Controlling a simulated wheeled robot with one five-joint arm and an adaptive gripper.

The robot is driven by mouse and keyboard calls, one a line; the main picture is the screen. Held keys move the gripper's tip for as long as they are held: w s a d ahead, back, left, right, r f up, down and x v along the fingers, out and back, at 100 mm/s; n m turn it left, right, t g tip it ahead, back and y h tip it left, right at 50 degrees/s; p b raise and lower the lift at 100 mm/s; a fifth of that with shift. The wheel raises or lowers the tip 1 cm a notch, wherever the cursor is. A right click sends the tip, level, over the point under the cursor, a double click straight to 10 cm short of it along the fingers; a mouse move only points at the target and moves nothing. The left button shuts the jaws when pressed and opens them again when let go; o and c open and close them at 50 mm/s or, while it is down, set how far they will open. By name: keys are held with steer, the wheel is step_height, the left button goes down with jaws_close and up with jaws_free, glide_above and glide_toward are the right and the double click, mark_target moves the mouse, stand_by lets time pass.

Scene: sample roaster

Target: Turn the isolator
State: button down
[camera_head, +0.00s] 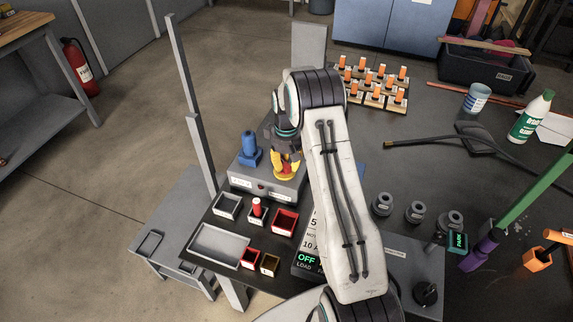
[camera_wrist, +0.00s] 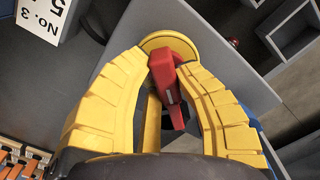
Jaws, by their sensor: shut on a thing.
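The isolator has a red handle (camera_wrist: 170,78) on a round yellow plate (camera_wrist: 168,41), mounted on a grey box (camera_wrist: 130,22). In the head view the grey box (camera_head: 238,176) stands at the rear of the dark table, left of my arm. My gripper (camera_wrist: 166,62) has yellow fingers, one on each side of the red handle, and is shut on it. In the head view my gripper (camera_head: 286,160) reaches down onto the box, and its fingers hide most of the isolator. The handle looks roughly upright in the wrist view, tilted slightly.
A blue fitting (camera_head: 249,148) stands on the same box, close left of my gripper. Small bins (camera_head: 226,206) and a grey tray (camera_head: 207,246) lie in front. A printed panel (camera_head: 306,262) is partly behind my arm. Orange-topped pieces (camera_head: 375,80) stand in rows behind.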

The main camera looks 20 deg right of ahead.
stand_by(0.4)
steer(key=c, duration=0.9)
jaws_free()
